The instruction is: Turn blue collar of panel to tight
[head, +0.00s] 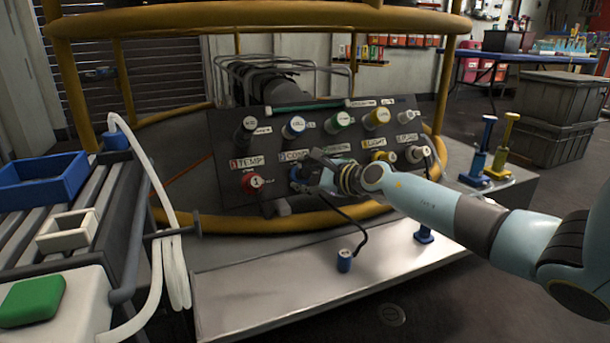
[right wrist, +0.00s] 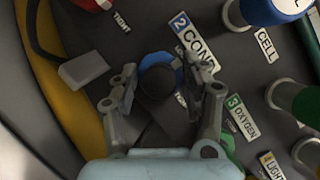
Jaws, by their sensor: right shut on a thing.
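The dark panel (head: 222,150) stands inside a yellow rail, with labelled, coloured connectors in rows. The blue collar (head: 294,174) sits in the lower row by the label numbered 2, partly hidden by my right gripper (head: 313,175). In the right wrist view the blue collar (right wrist: 151,61) shows as a ring around a dark centre. My right gripper (right wrist: 166,88) has one finger on each side of it and is shut on it. The fingers hide parts of the collar's sides and its marks. My left gripper is not in view.
A red collar (head: 254,182) is left of the blue one, and other connectors crowd above and right. A black cable with a blue end (head: 344,261) lies on the pale ledge (head: 270,290). A blue tray (head: 40,180) and white hoses (head: 172,260) are at left.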

